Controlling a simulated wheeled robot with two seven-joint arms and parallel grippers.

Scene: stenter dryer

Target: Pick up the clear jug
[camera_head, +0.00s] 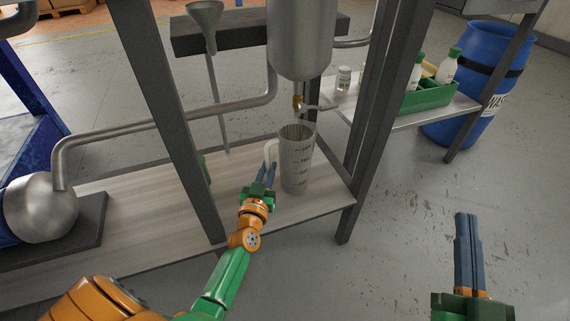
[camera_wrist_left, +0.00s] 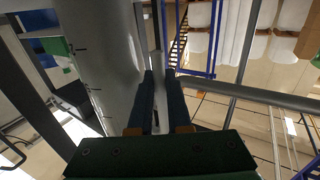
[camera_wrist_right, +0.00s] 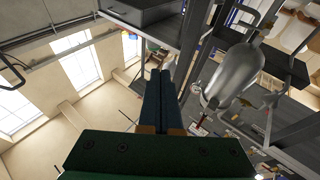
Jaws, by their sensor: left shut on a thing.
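The clear jug (camera_head: 297,160), with dark measuring marks, is upright over the wooden shelf below the tap; I cannot tell if its base touches the shelf. My left gripper (camera_head: 268,170) is shut on the jug's handle (camera_head: 269,151) on its left side. In the left wrist view the jug wall (camera_wrist_left: 100,60) fills the area left of the fingers (camera_wrist_left: 160,85), with the handle between them. My right gripper (camera_head: 466,216) is shut and empty over the floor at the right, away from the jug; its fingers (camera_wrist_right: 160,80) lie together in the right wrist view.
The wooden shelf (camera_head: 140,215) runs left. A green crate (camera_head: 430,98) with bottles and a blue barrel (camera_head: 480,85) are at right.

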